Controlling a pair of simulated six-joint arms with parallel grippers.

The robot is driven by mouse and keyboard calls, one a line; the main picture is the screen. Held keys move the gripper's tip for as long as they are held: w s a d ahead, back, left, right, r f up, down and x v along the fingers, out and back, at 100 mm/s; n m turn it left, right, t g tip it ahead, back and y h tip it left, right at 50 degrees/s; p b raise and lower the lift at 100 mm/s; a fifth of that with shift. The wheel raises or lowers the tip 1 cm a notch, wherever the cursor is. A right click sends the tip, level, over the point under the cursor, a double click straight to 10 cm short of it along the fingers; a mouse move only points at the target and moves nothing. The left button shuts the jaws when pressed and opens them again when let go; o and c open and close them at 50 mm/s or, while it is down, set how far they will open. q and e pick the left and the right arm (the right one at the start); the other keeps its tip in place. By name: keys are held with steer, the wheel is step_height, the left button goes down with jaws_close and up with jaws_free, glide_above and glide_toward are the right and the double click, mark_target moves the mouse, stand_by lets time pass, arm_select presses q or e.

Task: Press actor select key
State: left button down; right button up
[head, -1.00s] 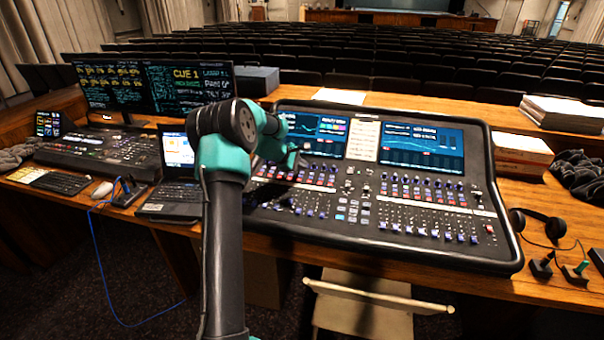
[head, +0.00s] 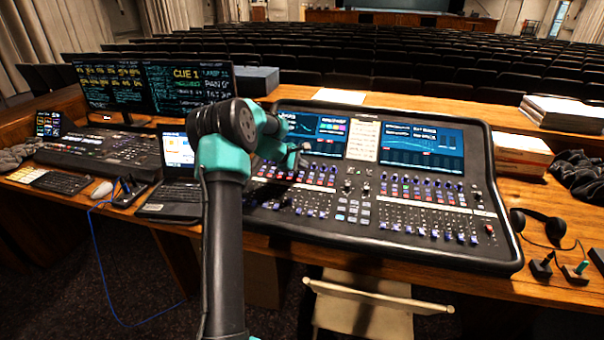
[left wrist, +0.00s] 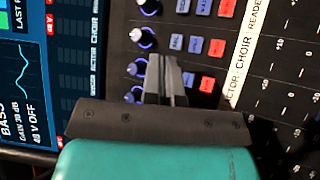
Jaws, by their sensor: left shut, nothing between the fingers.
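The mixing console (head: 362,245) fills the middle of the desk. My left gripper (head: 301,150) is shut and empty over its left section, partly hidden behind my arm. In the left wrist view the shut fingertips (left wrist: 165,62) lie over the column of keys and knobs beside the end of the label strip (left wrist: 245,50) reading "...CTOR CHOIR READER". A blue key (left wrist: 188,80) and a red key (left wrist: 207,85) lie just right of the fingers, in line with "...CTOR". The fingers hide part of that row. Whether they touch the panel I cannot tell. My right gripper is not in view.
Lit screens (head: 420,148) stand along the console's back. A laptop (head: 178,165) and a smaller lighting desk (head: 100,150) are to the left. Headphones (head: 540,225) and book stacks (head: 562,113) are to the right. Above the console is free room.

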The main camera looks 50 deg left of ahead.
arm_select(q)
steer(key=shift+w+f, duration=0.1)
steer(key=shift+f, duration=0.7)
stand_by(0.8)
steer(key=shift+r, duration=0.75)
steer(key=shift+r, duration=0.15)
steer(key=shift+s+d+r, duration=0.1)
steer(key=shift+s+r, duration=0.05)
steer(key=shift+r, duration=1.05)
steer(key=shift+s+d+r, duration=0.1)
steer(key=shift+s+r, duration=0.05)
steer(key=shift+r, duration=1)
